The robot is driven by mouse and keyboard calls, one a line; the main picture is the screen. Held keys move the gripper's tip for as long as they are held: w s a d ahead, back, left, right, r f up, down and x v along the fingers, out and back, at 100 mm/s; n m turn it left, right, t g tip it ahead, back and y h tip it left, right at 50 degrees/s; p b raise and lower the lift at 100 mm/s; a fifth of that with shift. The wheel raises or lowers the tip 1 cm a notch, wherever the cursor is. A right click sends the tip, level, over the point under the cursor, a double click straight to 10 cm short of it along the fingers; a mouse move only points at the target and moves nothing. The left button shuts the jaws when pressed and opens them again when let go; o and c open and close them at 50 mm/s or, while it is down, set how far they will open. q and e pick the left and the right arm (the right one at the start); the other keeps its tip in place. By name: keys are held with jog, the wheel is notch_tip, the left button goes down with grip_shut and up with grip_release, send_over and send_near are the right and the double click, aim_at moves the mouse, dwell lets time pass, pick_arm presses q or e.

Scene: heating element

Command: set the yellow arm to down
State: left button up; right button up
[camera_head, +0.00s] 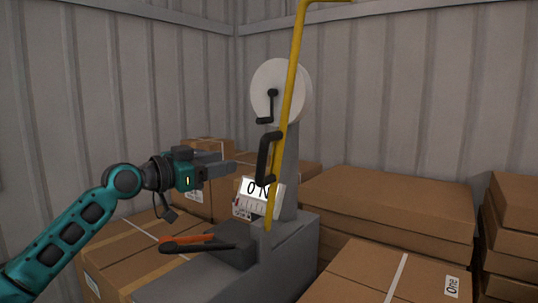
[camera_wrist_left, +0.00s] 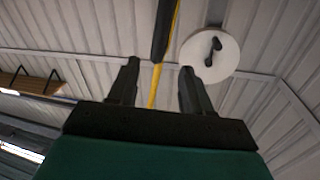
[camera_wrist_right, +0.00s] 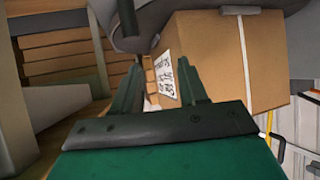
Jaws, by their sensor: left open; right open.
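The yellow arm (camera_head: 292,85) is a long bar that stands nearly upright, tilted slightly right, on a grey machine (camera_head: 270,265). A black handle (camera_head: 264,160) sits on its left side. My left gripper (camera_head: 230,163) is open and empty, just left of the handle with a small gap in the head view. In the left wrist view the yellow arm (camera_wrist_left: 156,85) and the black handle (camera_wrist_left: 165,30) show between the open fingers, beyond the tips. My right gripper (camera_wrist_right: 155,62) is open and empty in the right wrist view, and out of the head view.
A white disc with a black crank (camera_head: 281,92) stands behind the yellow arm. An orange-and-black lever (camera_head: 190,242) lies low, below my left gripper. Cardboard boxes (camera_head: 390,205) surround the machine. A box (camera_wrist_right: 225,60) is close to my right gripper. Corrugated walls close the back.

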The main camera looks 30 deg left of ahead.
aim_at(259, 153)
pick_arm(q)
jog(key=p+x, duration=0.3)
jog(key=x, duration=0.8)
jog(key=shift+w+d+r, duration=0.15)
jog(key=shift+w, duration=0.1)
jog(key=shift+w+d, duration=0.2)
jog(key=shift+w, duration=0.45)
pick_arm(e)
jog(key=shift+s+d+r+h, duration=0.15)
jog(key=shift+s+d+r, duration=0.1)
jog(key=shift+d, duration=0.15)
jog(key=shift+s+d+r+h, duration=0.15)
jog(key=shift+s+d, duration=0.1)
jog(key=shift+d, duration=0.1)
pick_arm(q)
grip_shut()
pick_arm(e)
jog(key=shift+d, duration=0.1)
